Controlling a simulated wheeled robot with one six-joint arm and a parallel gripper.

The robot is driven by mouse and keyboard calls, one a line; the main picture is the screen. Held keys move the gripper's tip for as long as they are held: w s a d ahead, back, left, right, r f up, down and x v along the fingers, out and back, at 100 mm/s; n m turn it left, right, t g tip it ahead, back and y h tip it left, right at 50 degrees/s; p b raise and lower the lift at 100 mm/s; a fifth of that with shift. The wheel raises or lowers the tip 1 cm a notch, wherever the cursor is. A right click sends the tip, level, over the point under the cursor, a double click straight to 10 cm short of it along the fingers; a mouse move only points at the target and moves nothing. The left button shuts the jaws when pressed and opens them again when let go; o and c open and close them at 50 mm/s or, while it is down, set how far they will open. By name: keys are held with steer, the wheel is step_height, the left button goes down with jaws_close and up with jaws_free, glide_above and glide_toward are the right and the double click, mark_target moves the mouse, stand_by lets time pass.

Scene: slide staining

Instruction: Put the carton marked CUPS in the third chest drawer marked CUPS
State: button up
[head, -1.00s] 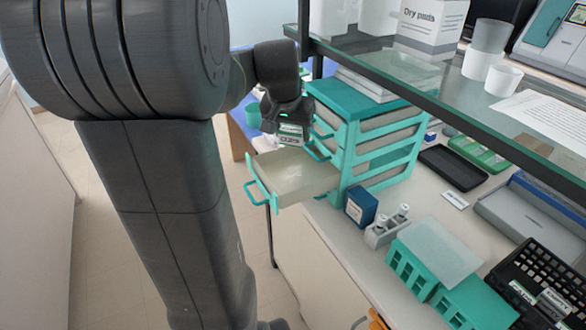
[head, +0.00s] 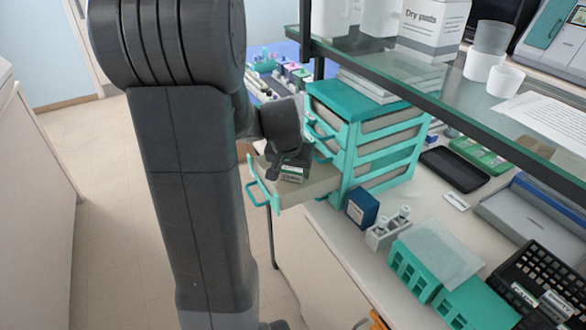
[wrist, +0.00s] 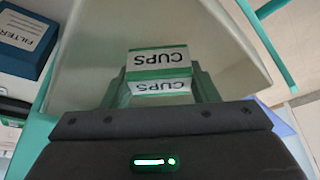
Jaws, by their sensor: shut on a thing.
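The carton marked CUPS (wrist: 158,62), white and green, is between the fingers of my gripper (wrist: 157,88) in the wrist view, its label upside down there. In the head view the carton (head: 289,173) shows below my gripper (head: 287,168), over the open drawer. My gripper is shut on it. The teal chest (head: 347,150) stands on the bench with one low drawer (head: 318,187) pulled out. The drawer's pale inside (wrist: 85,70) fills much of the wrist view behind the carton and looks empty. Whether the carton touches its floor I cannot tell. The drawer's own label is not visible.
A glass shelf (head: 440,90) runs above the bench, close to the chest top. A dark blue box (head: 362,208) and a white vial holder (head: 388,232) stand right of the open drawer. Teal racks (head: 430,262) stand nearer. Floor is clear at left.

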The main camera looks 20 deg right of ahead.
steer(key=shift+f, duration=0.15)
steer(key=o, duration=1)
steer(key=shift+r, duration=0.3)
steer(key=v, duration=1.1)
steer(key=shift+s+a+r, duration=0.1)
steer(key=shift+a+r, duration=0.1)
steer(key=shift+r, duration=0.1)
